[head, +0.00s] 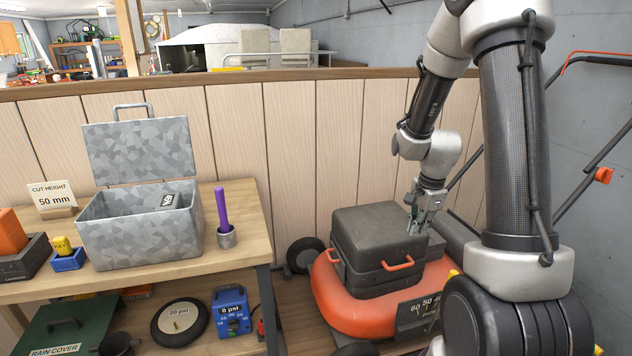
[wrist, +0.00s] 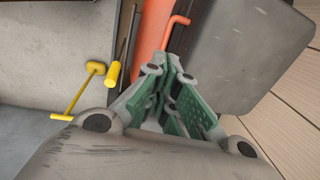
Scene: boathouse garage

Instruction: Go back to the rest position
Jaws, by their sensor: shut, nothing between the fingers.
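My gripper (head: 413,226) is at the right side of the dark grey box (head: 375,237) on the orange mower (head: 335,298). Its fingertips point down near the box's upper right edge; whether they touch it I cannot tell. In the wrist view my gripper (wrist: 172,62) has its green-padded fingers together with nothing between them. The dark box (wrist: 245,45) and an orange handle (wrist: 178,22) lie beyond the fingertips there. My arm reaches in from the upper right in the head view.
A workbench (head: 250,228) at left bears an open metal box (head: 140,235), a purple-handled tool (head: 221,208) in a cup and a sign (head: 52,197). A wood-panel wall (head: 290,150) stands behind. The lower shelf holds a blue gauge (head: 231,311) and a wheel (head: 180,320).

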